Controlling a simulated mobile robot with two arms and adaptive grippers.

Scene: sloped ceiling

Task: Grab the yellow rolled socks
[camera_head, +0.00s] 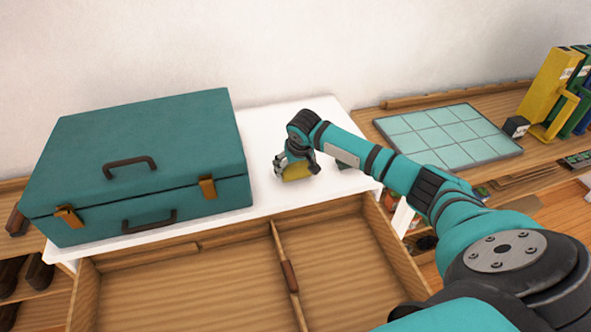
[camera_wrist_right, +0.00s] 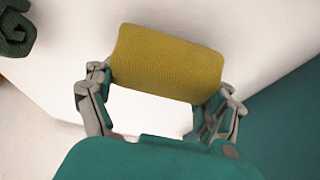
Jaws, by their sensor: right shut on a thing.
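The yellow rolled socks (camera_head: 296,172) are on or just above the white tabletop, right of the teal case. In the right wrist view the yellow rolled socks (camera_wrist_right: 165,62) show as a ribbed yellow roll lying across the jaws. My right gripper (camera_head: 292,170) is shut on them, one finger at each end of the roll. It also shows in the right wrist view (camera_wrist_right: 160,92). I cannot tell whether the socks touch the table. My left gripper is not in view.
A teal case (camera_head: 150,160) fills the left of the white table (camera_head: 262,125). A dark green roll (camera_wrist_right: 14,30) lies near the socks. An open divided wooden drawer (camera_head: 190,285) is in front. A tiled mat (camera_head: 445,135) lies on the right desk.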

